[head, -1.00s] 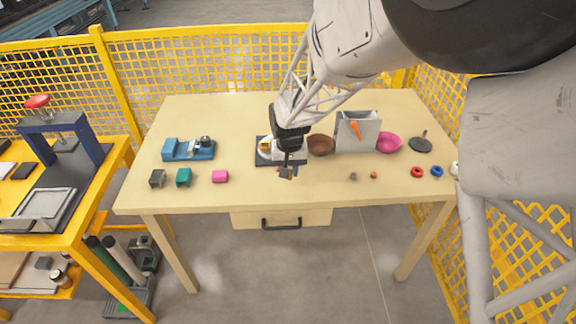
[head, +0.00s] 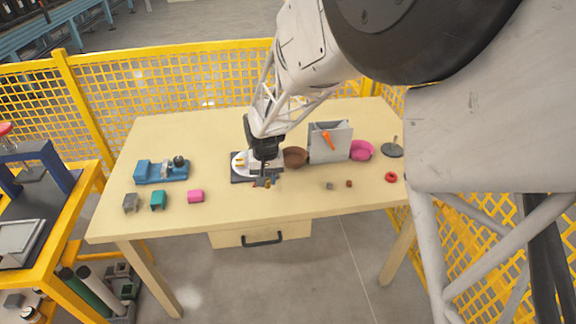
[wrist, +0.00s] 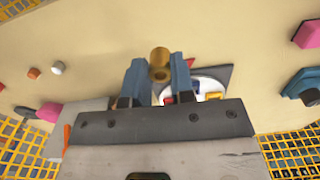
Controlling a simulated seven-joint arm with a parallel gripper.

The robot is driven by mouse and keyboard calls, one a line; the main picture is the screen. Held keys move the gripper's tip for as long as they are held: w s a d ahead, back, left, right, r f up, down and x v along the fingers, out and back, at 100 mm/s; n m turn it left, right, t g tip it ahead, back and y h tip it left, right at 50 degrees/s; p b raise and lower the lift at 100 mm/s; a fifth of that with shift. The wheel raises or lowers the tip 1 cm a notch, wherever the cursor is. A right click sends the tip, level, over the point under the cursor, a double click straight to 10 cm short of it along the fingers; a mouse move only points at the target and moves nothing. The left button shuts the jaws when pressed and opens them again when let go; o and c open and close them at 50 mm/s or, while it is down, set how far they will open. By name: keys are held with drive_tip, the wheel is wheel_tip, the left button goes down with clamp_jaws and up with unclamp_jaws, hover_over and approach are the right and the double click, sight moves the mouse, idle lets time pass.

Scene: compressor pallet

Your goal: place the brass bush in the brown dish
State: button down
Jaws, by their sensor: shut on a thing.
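The brass bush (wrist: 160,60) is a short gold ring held between the two blue-grey fingers of my gripper (wrist: 158,78) in the wrist view. In the head view my gripper (head: 264,181) is over the middle of the table, in front of the dark plate, and the bush is only a tiny gold spot there. The brown dish (head: 295,157) stands behind and to the right of my gripper, close to my arm. I cannot make out the dish in the wrist view.
A dark plate with a white disc (head: 240,160) lies left of the dish. A grey box (head: 330,145) with an orange mark and a pink dish (head: 361,150) stand to its right. A blue fixture (head: 162,172) and small coloured blocks are at left. The front middle is mostly clear.

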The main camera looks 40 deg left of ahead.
sight(294, 161)
drive_tip(key=w+a+m, duration=0.2)
drive_tip(key=w, duration=0.8)
drive_tip(key=w+a+r+m, duration=0.1)
drive_tip(key=w+a+m, duration=0.1)
drive_tip(key=w, duration=0.9)
drive_tip(key=shift+a+r, duration=0.3)
drive_tip(key=shift+a, duration=0.25)
drive_tip(key=shift+w, duration=0.1)
drive_tip(key=shift+f, duration=0.1)
drive_tip(key=shift+f, duration=1.9)
drive_tip(key=shift+f, duration=2)
drive_tip(key=shift+f, duration=0.15)
